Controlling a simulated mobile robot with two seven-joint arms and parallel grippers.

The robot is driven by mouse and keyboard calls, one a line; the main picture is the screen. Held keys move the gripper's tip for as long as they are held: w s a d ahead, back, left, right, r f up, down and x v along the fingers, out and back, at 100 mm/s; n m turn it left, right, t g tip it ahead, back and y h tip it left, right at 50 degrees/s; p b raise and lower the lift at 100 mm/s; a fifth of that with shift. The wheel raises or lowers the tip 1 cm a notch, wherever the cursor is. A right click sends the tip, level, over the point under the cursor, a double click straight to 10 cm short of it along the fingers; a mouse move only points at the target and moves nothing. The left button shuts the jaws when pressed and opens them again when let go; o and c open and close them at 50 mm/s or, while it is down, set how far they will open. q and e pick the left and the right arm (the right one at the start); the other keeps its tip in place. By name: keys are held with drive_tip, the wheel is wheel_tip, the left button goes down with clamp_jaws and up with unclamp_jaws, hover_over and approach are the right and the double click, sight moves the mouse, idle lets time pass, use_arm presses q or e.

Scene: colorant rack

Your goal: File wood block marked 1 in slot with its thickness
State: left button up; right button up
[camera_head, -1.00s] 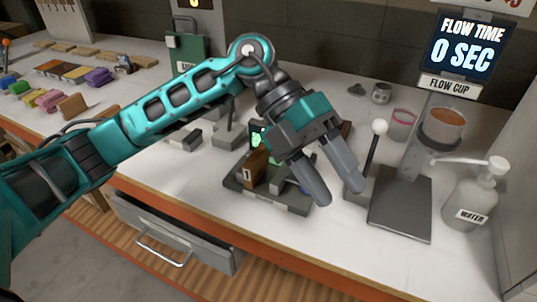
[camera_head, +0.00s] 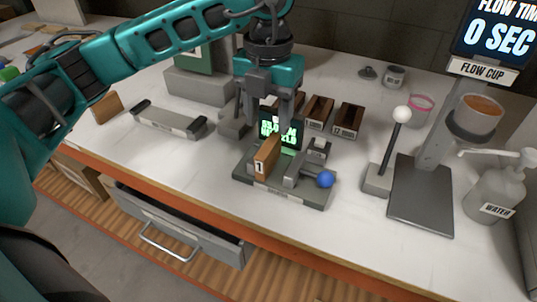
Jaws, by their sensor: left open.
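The orange-brown wood block marked 1 (camera_head: 266,157) stands upright on a dark measuring fixture (camera_head: 310,198), which has a blue knob (camera_head: 325,179) at its right. A small screen with green characters (camera_head: 280,131) stands behind the block; its reading is too blurred to tell. My left gripper (camera_head: 268,112) is open and points down, above and behind the block, apart from it in the picture. It partly hides what is behind. Brown slotted holders (camera_head: 318,110) stand behind the fixture, with another to the right (camera_head: 348,120); their labels are too small to read surely. My right gripper is not in view.
A lever with a white ball (camera_head: 402,114) and a flow cup stand (camera_head: 422,195) are at right, beside a water bottle (camera_head: 494,190). A grey bar-shaped tool (camera_head: 168,121) lies at left. A drawer (camera_head: 180,225) is below the counter's front edge. Bare counter lies left of the fixture.

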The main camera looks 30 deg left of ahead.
sight(268, 145)
use_arm(q)
drive_tip(key=f, duration=0.5)
drive_tip(key=shift+s+d+f, duration=0.1)
drive_tip(key=shift+s+f, duration=0.15)
drive_tip(key=shift+f, duration=0.15)
clamp_jaws()
